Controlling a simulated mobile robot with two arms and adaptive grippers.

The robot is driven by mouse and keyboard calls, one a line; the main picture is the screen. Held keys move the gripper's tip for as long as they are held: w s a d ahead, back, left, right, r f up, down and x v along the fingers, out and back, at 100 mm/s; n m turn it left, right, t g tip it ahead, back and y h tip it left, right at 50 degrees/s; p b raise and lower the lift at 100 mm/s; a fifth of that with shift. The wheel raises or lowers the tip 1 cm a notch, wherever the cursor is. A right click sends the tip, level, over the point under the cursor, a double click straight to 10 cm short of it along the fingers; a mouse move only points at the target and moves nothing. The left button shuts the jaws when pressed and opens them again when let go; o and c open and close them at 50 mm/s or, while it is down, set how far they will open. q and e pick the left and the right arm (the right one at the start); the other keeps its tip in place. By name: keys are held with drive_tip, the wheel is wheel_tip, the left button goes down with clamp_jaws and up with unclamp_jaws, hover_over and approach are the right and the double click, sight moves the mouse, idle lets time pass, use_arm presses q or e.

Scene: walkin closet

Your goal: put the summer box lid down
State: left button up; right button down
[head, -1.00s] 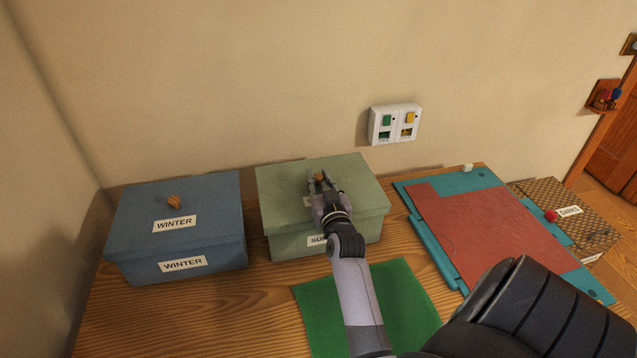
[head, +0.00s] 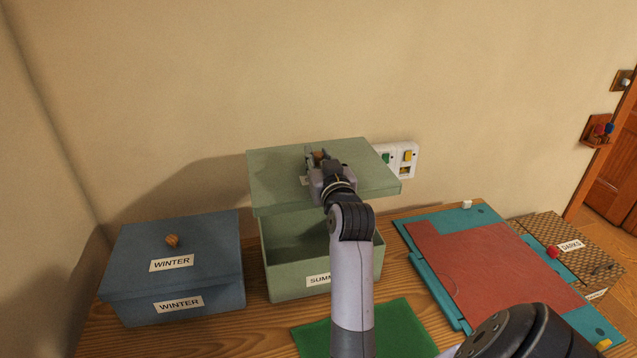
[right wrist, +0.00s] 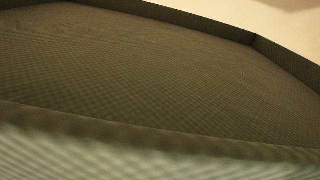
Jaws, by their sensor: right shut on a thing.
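My right gripper (head: 318,157) is shut on the wooden knob of the green summer box lid (head: 275,180). It holds the lid roughly level above the green summer box (head: 285,288), clear of the rim. The box stands open on the wooden surface, its front label partly hidden by my arm. The right wrist view shows a close grey-green woven surface with a raised edge; I cannot tell whether it is lid or box. My left gripper is not in view.
A green mat (head: 397,335) lies in front of the box. The closed blue winter box (head: 215,250) stands left. A teal and red board (head: 490,255) lies right, beside a woven darks box (head: 590,248). A white switch panel (head: 410,150) is on the wall behind the lid.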

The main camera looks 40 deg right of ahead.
sight(302, 180)
drive_tip(key=shift+r, duration=1.15)
drive_tip(key=shift+n+t+y, duration=0.3)
drive_tip(key=shift+n+y, duration=0.3)
drive_tip(key=shift+y, duration=0.3)
drive_tip(key=a+f, duration=0.2)
drive_tip(key=a, duration=0.1)
drive_tip(key=s+a+f, duration=0.1)
drive_tip(key=a+f, duration=0.1)
drive_tip(key=f, duration=0.1)
drive_tip(key=shift+a, duration=0.4)
drive_tip(key=s+a+f+n+y, duration=0.1)
drive_tip(key=s+a+f+y, duration=0.1)
drive_tip(key=s+a, duration=0.3)
drive_tip(key=s+a+f+n+t+y, duration=0.1)
drive_tip(key=s+a+f, duration=0.4)
drive_tip(key=a, duration=0.5)
drive_tip(key=s+a+f+n+y, duration=0.2)
drive_tip(key=s+a+f+y, duration=0.2)
drive_tip(key=s+a, duration=0.3)
drive_tip(key=shift+a+n+t, duration=0.2)
drive_tip(key=shift+n+t, duration=0.1)
